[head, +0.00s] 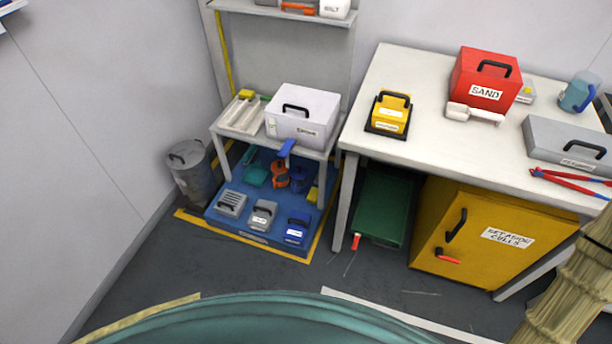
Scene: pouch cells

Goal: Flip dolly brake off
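A flat green dolly-like body (382,208) sits on the floor under the white bench, left of the yellow cabinet. A small orange-red lever (356,241) sticks out at its front left corner, low near the floor, and looks like the brake. It appears to point forward and down, but its exact setting is too small to tell. The wheels are not visible. The back of the green body is in shadow beneath the bench top. My gripper is not in this view.
The white bench (425,80) overhangs the green body, with a leg (346,205) close on its left. The yellow cabinet (480,238) stands close on its right. Dark floor (330,272) in front is clear.

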